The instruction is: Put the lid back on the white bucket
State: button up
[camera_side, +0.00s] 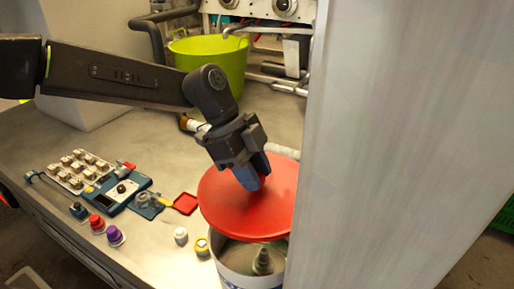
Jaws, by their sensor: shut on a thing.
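The white bucket (238,270) stands at the front edge of the table, its lower part cut off by the frame. Its mouth is partly uncovered, and a grey tapered thing (262,262) shows inside. The red round lid (238,205) is above the back part of the bucket's mouth, tilted and off to the back. My gripper (252,178) points down at the lid's upper face, shut on it near the middle. The fingers hide the exact grip. I cannot tell whether the lid touches the rim. A white panel hides the right edge of the lid.
A large white panel (400,140) blocks the right side. A yellow-green tub (212,60) stands at the back. A blue device (122,188), a tray of small parts (78,170) and several small caps lie left of the bucket. The table's middle is mostly clear.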

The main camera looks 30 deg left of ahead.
notch_tip(320, 180, down, 11)
jog(key=shift+f, duration=0.2)
dwell(0.7)
jog(key=shift+f, duration=0.15)
dwell(2.0)
jog(key=o, duration=1.5)
jog(key=shift+r, duration=3.5)
grip_shut()
